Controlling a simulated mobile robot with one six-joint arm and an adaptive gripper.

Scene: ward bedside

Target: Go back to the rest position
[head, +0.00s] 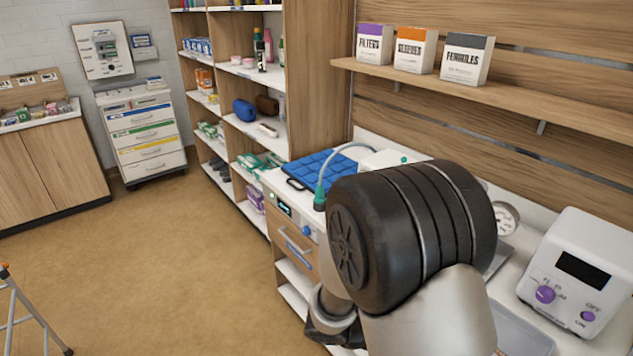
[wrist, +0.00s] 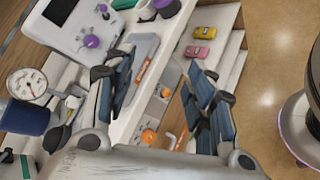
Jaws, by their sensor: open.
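My gripper (wrist: 158,92) is open in the wrist view, its two dark blue-grey fingers spread apart with nothing held between them. Behind the gap I see a grey tray (wrist: 141,48) and a tool with an orange handle (wrist: 141,70), apart from the fingers. In the head view my arm fills the middle foreground and hides part of the counter; my fingertips cannot be made out there.
A white device (head: 579,275) with purple knobs stands at right on the counter. A dial gauge (head: 506,217) and a blue pad (head: 322,169) are near my arm. Boxes, including one marked FERRULES (head: 466,59), sit on the wall shelf. The floor (head: 150,260) at left is mostly clear.

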